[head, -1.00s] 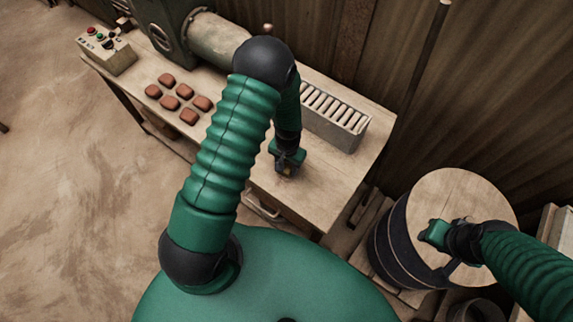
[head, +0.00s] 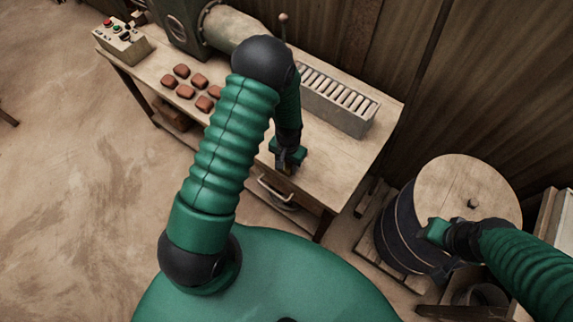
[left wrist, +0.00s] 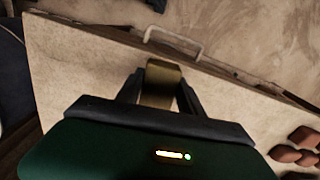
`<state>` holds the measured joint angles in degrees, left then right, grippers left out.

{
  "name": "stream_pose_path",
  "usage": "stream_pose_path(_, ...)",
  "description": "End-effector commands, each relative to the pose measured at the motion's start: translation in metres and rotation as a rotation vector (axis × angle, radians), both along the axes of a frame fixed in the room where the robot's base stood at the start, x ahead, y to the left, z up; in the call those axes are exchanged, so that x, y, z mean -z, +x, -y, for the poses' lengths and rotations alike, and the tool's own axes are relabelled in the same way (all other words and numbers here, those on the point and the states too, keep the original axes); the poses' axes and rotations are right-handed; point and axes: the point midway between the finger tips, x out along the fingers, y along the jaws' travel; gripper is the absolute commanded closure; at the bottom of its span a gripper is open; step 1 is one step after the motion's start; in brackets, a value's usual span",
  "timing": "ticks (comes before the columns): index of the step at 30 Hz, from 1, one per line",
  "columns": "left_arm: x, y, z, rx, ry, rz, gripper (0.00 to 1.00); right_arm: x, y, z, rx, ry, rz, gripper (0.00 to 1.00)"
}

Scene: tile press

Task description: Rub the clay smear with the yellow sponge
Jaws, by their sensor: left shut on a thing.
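My left gripper (head: 287,168) is low over the wooden bench (head: 335,165), near its front edge. In the left wrist view it is shut on the yellow sponge (left wrist: 160,84), which looks dull yellow-brown between the fingers. I cannot tell whether the sponge touches the bench top. In the head view the sponge is mostly hidden by the gripper. I cannot make out the clay smear in either view.
Several reddish clay tiles (head: 184,91) lie on the bench to the left. A grey slotted rack (head: 345,113) stands at the back right. A metal handle (head: 276,192) is on the front. The barrel (head: 468,182) stands right.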

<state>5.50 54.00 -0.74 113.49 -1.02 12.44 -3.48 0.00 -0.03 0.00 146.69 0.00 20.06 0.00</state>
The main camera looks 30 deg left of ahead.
Motion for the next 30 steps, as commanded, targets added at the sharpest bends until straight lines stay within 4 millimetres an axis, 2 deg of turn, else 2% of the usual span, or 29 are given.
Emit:
stream_pose_path(1, -0.008, 0.001, 0.0, 0.0, 0.0, -0.001, 0.93, -0.008, 0.0, 0.0, 0.0, 0.0, 0.0, 0.64)
stream_pose_path(18, -0.058, 0.008, 0.002, 0.001, 0.0, 0.0, 0.93, -0.048, 0.0, 0.0, 0.0, 0.0, 0.0, 0.64)
stream_pose_path(30, -0.06, 0.009, 0.002, 0.001, 0.0, 0.0, 0.93, -0.049, 0.0, 0.0, 0.0, 0.0, 0.0, 0.64)
